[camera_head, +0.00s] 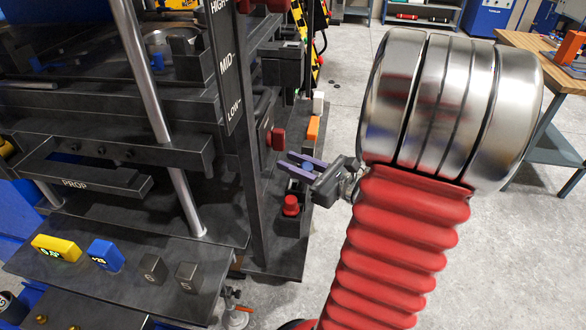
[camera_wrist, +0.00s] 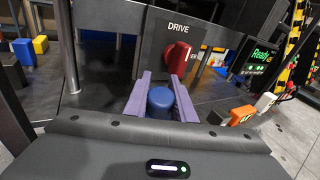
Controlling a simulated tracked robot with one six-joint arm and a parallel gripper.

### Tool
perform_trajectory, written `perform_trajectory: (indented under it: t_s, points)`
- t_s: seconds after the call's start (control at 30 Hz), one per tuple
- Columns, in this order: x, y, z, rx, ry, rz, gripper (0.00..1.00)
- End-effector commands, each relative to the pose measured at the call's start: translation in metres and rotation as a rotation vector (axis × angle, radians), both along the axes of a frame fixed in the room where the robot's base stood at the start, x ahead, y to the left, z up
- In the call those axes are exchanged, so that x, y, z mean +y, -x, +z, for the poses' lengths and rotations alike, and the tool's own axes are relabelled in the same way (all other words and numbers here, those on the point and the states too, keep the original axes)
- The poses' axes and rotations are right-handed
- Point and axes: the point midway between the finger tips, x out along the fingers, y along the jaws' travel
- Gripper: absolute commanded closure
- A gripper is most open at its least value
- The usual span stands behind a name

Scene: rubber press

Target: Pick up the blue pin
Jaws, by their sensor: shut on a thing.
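My gripper (camera_head: 289,161) reaches left from the arm, beside the right side of the press in the head view. Its two purple fingers are shut on the blue pin (camera_wrist: 160,101), whose round blue top shows between them in the wrist view. A bit of the pin (camera_head: 308,166) shows between the fingers in the head view. The pin's lower part is hidden, so I cannot tell whether it touches anything below.
A red knob (camera_wrist: 177,57) under a DRIVE label is just beyond my fingertips. Orange (camera_head: 313,128) and white (camera_head: 318,102) blocks are nearby. Yellow (camera_head: 56,247) and blue (camera_head: 105,255) blocks sit on the press's front shelf.

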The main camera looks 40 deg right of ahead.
Motion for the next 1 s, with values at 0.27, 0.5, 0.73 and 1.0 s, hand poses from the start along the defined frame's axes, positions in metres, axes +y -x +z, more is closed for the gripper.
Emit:
perform_trajectory:
  t_s: [0.27, 0.5, 0.73, 1.0]
  points:
    - [0.001, 0.013, 0.043, -0.002, 0.006, -0.001, 1.0]
    - [0.003, 0.042, 0.053, 0.001, 0.0, -0.006, 1.0]
    - [0.007, 0.078, 0.053, 0.001, 0.001, -0.006, 1.0]
    - [0.011, 0.117, 0.053, 0.0, 0.001, -0.006, 1.0]
